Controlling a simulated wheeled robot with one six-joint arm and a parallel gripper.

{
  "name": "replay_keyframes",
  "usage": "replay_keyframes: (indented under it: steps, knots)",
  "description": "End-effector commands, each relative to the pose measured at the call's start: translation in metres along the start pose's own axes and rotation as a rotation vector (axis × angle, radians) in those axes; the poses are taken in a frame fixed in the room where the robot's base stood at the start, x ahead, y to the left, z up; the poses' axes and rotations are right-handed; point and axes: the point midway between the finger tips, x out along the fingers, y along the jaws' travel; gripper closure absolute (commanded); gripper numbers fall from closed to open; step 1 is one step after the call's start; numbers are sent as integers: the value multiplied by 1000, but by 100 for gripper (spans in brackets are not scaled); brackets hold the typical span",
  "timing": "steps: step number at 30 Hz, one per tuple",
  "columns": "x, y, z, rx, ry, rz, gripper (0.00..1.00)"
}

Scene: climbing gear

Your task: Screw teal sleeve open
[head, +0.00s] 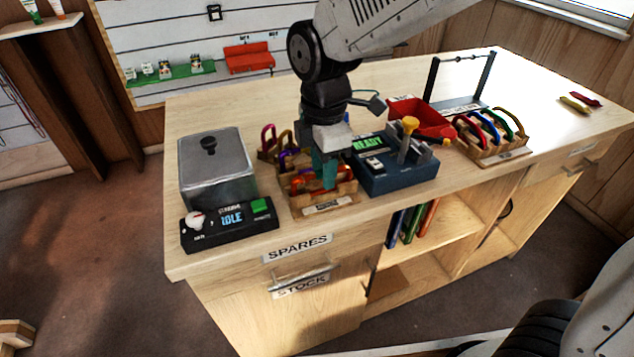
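My gripper (327,176) points down over a wooden tray (325,209) near the front edge of the bench. Two teal shapes at its lower end look like its fingers; their opening and anything between them are too small to make out. Purple and orange carabiners (296,183) lie in the tray beside and below the gripper. I cannot pick out a teal sleeve. A wooden rack (497,150) at the right holds several upright carabiners in red, blue, green and yellow; their sleeves are too small to tell.
A blue device (401,178) reading READY, with a yellow-topped lever (410,125), stands close right of the gripper. A grey lidded box (217,170) and a black unit (229,228) reading IDLE stand left. A red bin (421,119) is behind. The bench's far right (550,85) is mostly clear.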

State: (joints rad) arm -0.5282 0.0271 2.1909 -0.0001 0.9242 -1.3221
Motion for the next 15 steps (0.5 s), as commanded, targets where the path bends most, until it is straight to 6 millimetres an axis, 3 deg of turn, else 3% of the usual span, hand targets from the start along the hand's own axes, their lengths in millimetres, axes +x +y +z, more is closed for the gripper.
replay_keyframes:
  steps: [15]
  knots:
    - [0,-9,0,0,0,0,60]
